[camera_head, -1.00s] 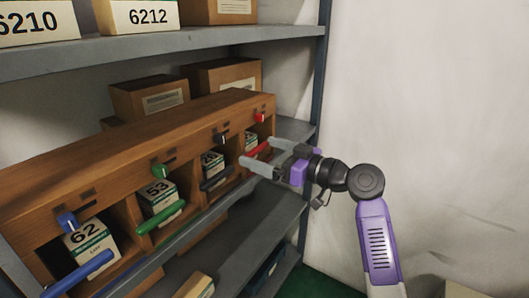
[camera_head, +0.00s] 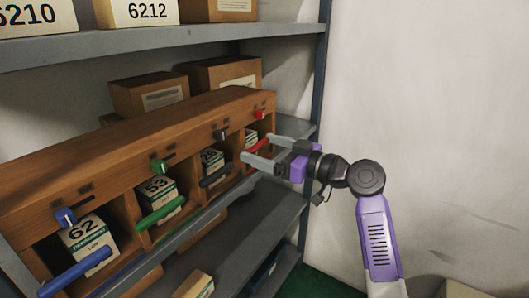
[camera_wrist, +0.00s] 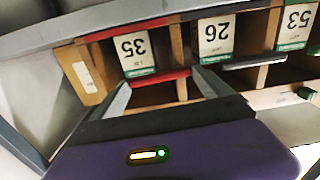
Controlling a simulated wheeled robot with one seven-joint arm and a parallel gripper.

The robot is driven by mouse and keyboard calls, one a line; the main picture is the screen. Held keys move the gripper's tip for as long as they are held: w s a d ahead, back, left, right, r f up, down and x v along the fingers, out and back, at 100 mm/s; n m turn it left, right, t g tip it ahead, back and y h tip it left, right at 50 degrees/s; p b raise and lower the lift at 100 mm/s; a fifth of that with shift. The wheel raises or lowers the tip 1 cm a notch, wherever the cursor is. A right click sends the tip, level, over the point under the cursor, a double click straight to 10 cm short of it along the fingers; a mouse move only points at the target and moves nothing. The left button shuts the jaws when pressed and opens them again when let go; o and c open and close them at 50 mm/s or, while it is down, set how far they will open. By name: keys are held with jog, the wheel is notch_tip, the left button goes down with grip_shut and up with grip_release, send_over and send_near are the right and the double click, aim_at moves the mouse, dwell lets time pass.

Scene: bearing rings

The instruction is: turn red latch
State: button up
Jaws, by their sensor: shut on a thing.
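The red latch (camera_head: 259,114) is a small knob on the front top edge of the wooden rack (camera_head: 130,140), at its far right end. Below it, a red bar handle (camera_head: 261,143) lies across the front of the right-hand compartment. My gripper (camera_head: 255,149) is at this bar, below the latch and apart from it. The latch is not visible in the wrist view.
Blue (camera_head: 65,216), green (camera_head: 158,166) and dark (camera_head: 221,134) latches sit along the rack, each above a bar and a numbered box. A grey shelf (camera_head: 160,40) hangs above. A shelf post (camera_head: 319,90) stands right of the rack. Open space lies in front.

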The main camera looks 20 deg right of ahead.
jog(key=n+b, duration=0.1)
jog(key=b, duration=0.2)
jog(key=shift+f+n, duration=0.1)
jog(key=shift+n, duration=0.3)
jog(key=b, duration=0.1)
jog(key=n+b, duration=0.1)
jog(key=shift+s+a+r+n+b, duration=0.1)
jog(key=shift+r+n+b, duration=0.15)
jog(key=shift+n+b, duration=0.05)
jog(key=n+b, duration=0.2)
jog(key=r+n+b, duration=0.1)
jog(key=b, duration=0.1)
jog(key=shift+s+a+r, duration=0.1)
jog(key=shift+s+a, duration=0.1)
jog(key=shift+a, duration=0.05)
jog(key=shift+r+n, duration=0.1)
jog(key=shift+n, duration=0.2)
jog(key=o, duration=1.8)
jog(key=shift+o, duration=0.2)
jog(key=v, duration=0.7)
jog(key=shift+s+d+p, duration=0.25)
jog(key=shift+s+p, duration=0.05)
jog(key=shift+p, duration=0.1)
jog(key=shift+c, duration=0.2)
